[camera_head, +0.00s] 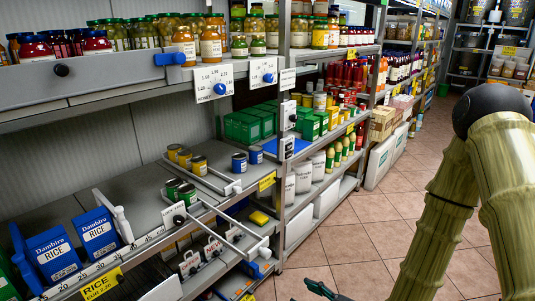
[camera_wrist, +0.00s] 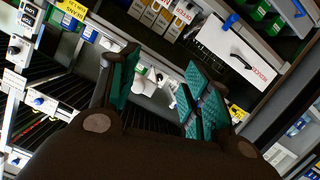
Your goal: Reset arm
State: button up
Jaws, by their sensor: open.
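My arm (camera_head: 440,210) rises at the right of the head view, bent at a dark rounded joint, over the tiled floor. My gripper shows in the wrist view (camera_wrist: 160,88) with its two teal-padded fingers wide apart. Nothing is held between them; shelf fronts and goods show in the gap behind. In the head view only a small dark and teal part of the gripper (camera_head: 322,291) shows at the bottom edge. The rest of it is out of the frame.
A long grocery shelf unit (camera_head: 110,75) runs along the left with jars, cans and blue rice boxes (camera_head: 100,232). White-railed trays (camera_head: 240,188) jut from its middle shelf. Open tiled floor (camera_head: 345,240) lies between the shelves and my arm. More shelves stand at the back right.

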jog(key=s+d+f+m+g+h+p, duration=0.45)
jog(key=s+f+m+g+h, duration=0.2)
jog(key=s+f, duration=0.6)
jog(key=s+d+f+m+g+h+p, duration=0.1)
jog(key=s+d+f+m+g+h, duration=0.1)
jog(key=s, duration=0.5)
jog(key=s+d+f+m+g+h+p, duration=0.1)
jog(key=s+d+f+m+g+h, duration=0.1)
jog(key=s, duration=0.5)
jog(key=shift+d+f+m, duration=0.6)
jog(key=shift+d+m, duration=0.55)
jog(key=shift+d, duration=0.1)
